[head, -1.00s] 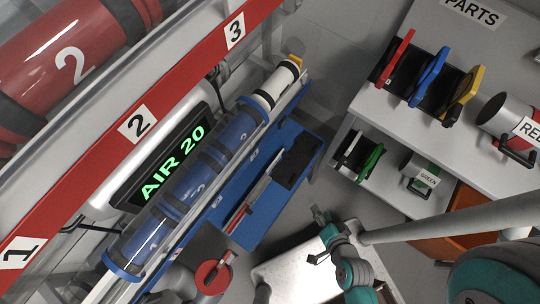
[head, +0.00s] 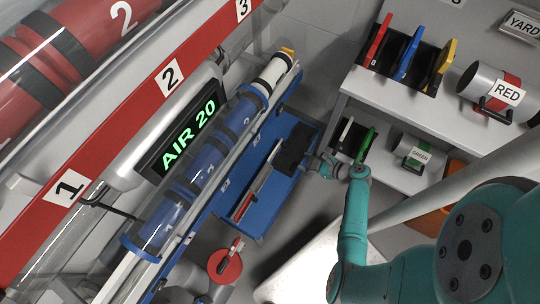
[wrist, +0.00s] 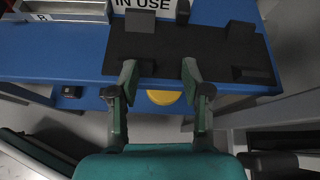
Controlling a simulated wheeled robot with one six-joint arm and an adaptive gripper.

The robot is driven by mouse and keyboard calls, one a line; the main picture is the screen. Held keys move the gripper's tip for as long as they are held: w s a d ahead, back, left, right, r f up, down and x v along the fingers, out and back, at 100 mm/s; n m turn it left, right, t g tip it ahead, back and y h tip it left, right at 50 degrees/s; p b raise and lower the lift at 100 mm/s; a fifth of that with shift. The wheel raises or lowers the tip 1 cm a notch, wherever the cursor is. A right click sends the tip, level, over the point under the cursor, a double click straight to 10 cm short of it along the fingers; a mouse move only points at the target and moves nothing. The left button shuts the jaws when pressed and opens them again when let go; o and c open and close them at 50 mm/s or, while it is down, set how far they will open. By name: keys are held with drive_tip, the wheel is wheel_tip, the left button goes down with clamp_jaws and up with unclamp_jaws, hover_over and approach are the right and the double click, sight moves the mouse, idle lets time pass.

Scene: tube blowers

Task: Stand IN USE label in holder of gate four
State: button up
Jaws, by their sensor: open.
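The IN USE label (wrist: 145,4) is a white plate with black letters, at the top edge of the wrist view and partly cut off. It stands by a black block on the black mat (wrist: 210,55) on the blue bench (wrist: 55,50). My gripper (wrist: 159,73) is open and empty, its fingertips over the mat's near edge, short of the label and apart from it. In the head view my gripper (head: 312,166) is beside the bench's black mat (head: 293,148); the label cannot be made out there. I cannot identify gate four or its holder.
A red rail with numbers 1, 2 and 3 (head: 168,76) runs along the left above a blue tube (head: 208,160). A grey parts shelf (head: 420,105) with coloured plates and a RED canister (head: 490,88) stands right. A yellow object (wrist: 163,97) lies below the bench edge.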

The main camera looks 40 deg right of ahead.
sight(287, 146)
drive_tip(key=shift+m+t+y, duration=0.4)
drive_tip(key=shift+m+t, duration=0.1)
drive_tip(key=shift+m, duration=0.2)
drive_tip(key=w, duration=0.4)
drive_tip(key=w+d, duration=0.1)
drive_tip(key=w, duration=0.1)
drive_tip(key=shift+r, duration=0.1)
drive_tip(key=shift+r+x, duration=0.15)
drive_tip(key=shift+x, duration=1.25)
drive_tip(key=shift+r+x, duration=0.1)
drive_tip(key=shift+x, duration=1.25)
drive_tip(key=shift+w, duration=0.1)
clamp_jaws()
